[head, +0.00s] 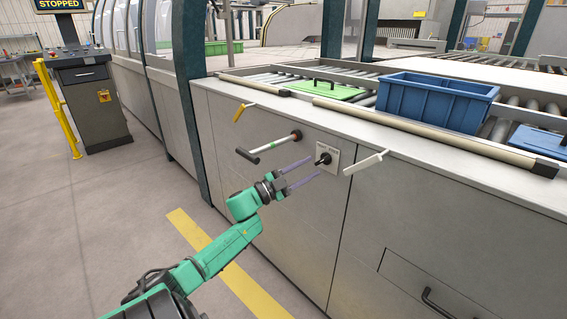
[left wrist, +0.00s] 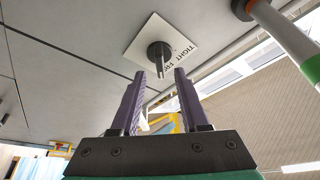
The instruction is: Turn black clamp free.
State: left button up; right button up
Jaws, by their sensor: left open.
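The black clamp (head: 322,159) is a small knob with a lever on a white square plate (head: 333,154), mounted on the grey cabinet front. In the left wrist view the black clamp (left wrist: 159,56) stands out from its plate (left wrist: 182,47), which reads "TIGHT" and a partly hidden second word. My left gripper (head: 311,170) has two purple fingers, apart and empty, pointing at the clamp. In the left wrist view the left gripper (left wrist: 160,74) has its fingertips on either side of the lever's line, seemingly just short of it; contact cannot be told. My right gripper is not in view.
A bar handle with a black grip (head: 248,156) sticks out left of the clamp. A blue bin (head: 437,99) and a green lid (head: 326,90) rest on rollers above.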

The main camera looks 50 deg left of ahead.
pick_arm(q)
jog(key=v, duration=1.1)
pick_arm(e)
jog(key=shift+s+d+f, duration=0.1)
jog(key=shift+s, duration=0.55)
pick_arm(q)
jog(key=shift+w, duration=0.1)
